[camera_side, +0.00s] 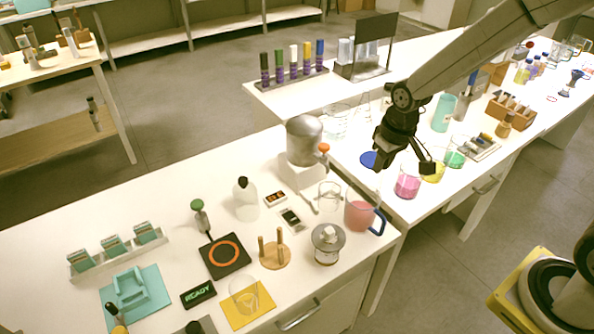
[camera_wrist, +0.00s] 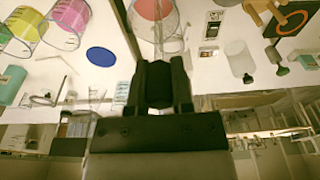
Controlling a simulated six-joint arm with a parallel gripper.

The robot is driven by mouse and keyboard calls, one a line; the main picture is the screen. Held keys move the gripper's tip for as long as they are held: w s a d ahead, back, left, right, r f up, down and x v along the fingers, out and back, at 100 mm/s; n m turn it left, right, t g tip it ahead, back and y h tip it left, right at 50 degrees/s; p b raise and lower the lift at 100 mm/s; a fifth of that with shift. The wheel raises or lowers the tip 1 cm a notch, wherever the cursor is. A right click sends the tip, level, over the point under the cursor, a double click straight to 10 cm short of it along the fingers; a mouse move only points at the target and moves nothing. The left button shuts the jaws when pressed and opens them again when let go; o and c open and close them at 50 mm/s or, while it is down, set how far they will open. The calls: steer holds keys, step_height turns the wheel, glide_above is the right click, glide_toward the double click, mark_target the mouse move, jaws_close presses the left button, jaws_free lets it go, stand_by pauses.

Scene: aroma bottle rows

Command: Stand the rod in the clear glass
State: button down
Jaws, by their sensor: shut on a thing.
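My gripper (camera_side: 382,162) hangs above the bench, up and right of the pink jug. In the wrist view its jaws (camera_wrist: 164,62) are close together, shut on a thin, clear rod (camera_wrist: 159,35) that reaches past the fingertips toward the pink jug. The rod cannot be made out in the side view. An empty clear glass (camera_side: 245,294) stands on a yellow mat (camera_side: 262,309) at the front of the near bench. Another empty clear vessel (camera_side: 330,195) stands farther back, left of the pink jug.
The pink jug (camera_side: 361,212) with a blue handle stands below my gripper. Beakers of pink (camera_side: 407,185) and yellow (camera_side: 434,172) liquid stand to its right. A wooden peg stand (camera_side: 275,257), a lidded jar (camera_side: 327,243) and a black plate (camera_side: 224,257) surround the mat.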

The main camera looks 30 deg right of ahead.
step_height(320, 180, up, 2)
steer(key=shift+r, duration=0.95)
steer(key=a, duration=3.4)
step_height(320, 180, down, 10)
steer(key=shift+w+d+f, duration=0.15)
steer(key=shift+w, duration=0.1)
steer(key=shift+f, duration=0.15)
